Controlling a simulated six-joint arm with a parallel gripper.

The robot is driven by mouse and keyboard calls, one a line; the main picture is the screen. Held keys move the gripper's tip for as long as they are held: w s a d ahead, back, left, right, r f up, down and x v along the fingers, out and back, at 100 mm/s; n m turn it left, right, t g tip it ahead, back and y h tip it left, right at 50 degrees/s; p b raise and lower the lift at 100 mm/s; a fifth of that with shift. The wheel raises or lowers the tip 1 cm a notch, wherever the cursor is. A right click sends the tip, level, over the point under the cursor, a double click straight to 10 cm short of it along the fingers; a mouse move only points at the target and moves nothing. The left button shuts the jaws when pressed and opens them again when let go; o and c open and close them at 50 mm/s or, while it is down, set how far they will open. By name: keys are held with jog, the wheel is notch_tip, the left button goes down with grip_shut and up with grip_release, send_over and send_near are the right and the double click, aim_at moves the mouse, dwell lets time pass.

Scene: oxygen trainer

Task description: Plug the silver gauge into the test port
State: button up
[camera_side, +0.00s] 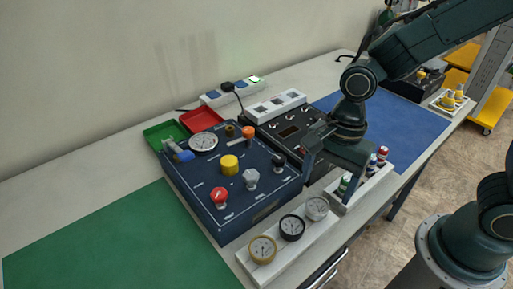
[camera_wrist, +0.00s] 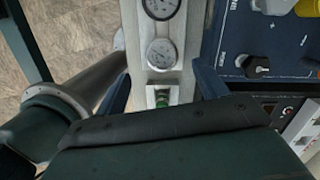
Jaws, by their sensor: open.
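The silver gauge (camera_side: 317,207) stands at the right end of the white gauge rack (camera_side: 281,244), dial up. In the wrist view the silver gauge (camera_wrist: 162,53) lies just ahead of the gap between my fingers. My gripper (camera_side: 328,181) is open and empty, its fingers spread above the right end of the rack; they also show in the wrist view (camera_wrist: 162,82). The navy panel (camera_side: 205,188) lies to the left. A brown round fitting (camera_side: 230,130) is at its back, but I cannot tell whether it is the test port.
A black gauge (camera_side: 292,227) and a gold gauge (camera_side: 262,249) share the rack. A green-capped item (camera_side: 344,184) stands close to my fingers, beside red and blue ones. Knobs rise from the panel, including a yellow one (camera_side: 229,165). The green mat (camera_side: 120,245) is clear.

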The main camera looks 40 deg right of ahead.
aim_at(318, 204)
jog(key=shift+a+f, duration=0.2)
jog(key=shift+f, duration=1.05)
jog(key=shift+a+f, duration=0.2)
jog(key=shift+f, duration=1.1)
jog(key=shift+a+f, duration=0.2)
jog(key=shift+f, duration=1.05)
jog(key=shift+c, duration=0.4)
jog(key=c, duration=1.1)
